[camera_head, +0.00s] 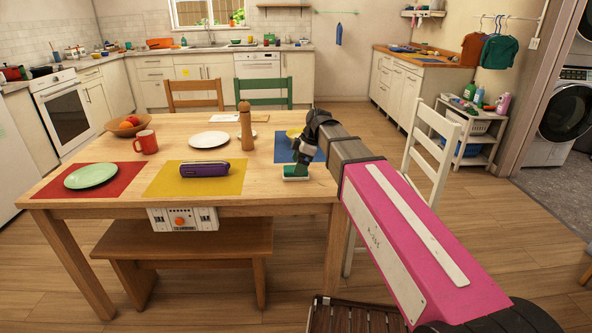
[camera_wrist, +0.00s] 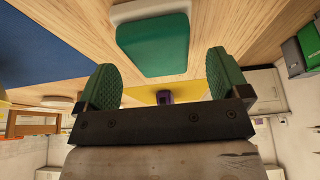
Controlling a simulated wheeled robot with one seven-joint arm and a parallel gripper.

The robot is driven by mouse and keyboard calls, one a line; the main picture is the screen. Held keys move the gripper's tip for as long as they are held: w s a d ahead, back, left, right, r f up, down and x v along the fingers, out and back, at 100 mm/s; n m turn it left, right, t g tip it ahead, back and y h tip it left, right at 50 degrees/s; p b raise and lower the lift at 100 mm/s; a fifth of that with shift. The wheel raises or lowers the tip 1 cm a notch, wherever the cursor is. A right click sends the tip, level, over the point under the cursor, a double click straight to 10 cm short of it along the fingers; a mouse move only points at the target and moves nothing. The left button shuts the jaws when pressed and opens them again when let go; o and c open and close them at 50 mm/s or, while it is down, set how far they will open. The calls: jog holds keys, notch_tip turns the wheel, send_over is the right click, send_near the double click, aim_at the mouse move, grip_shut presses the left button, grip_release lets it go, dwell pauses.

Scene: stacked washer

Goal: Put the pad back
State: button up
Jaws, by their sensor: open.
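A green pad (camera_head: 296,172) with a white layer lies on the wooden table near its front right edge, close to the blue mat (camera_head: 316,154). The pad also shows in the wrist view (camera_wrist: 153,44), at the top middle. My gripper (camera_head: 302,157) is just above and behind the pad in the head view. In the wrist view my gripper (camera_wrist: 162,80) has its green fingertips wide apart with nothing between them. The pad appears just past the fingertips, lined up with the gap. Whether the fingers touch it cannot be told.
The table (camera_head: 280,193) also holds a purple case (camera_head: 205,169) on a yellow mat, a pepper mill (camera_head: 246,126), white plate (camera_head: 210,139), red mug (camera_head: 146,141) and fruit bowl. A white chair (camera_head: 432,150) stands right of the table. A bench (camera_head: 185,244) is in front.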

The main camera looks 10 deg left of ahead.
jog(key=v, duration=0.9)
jog(key=shift+r, duration=0.15)
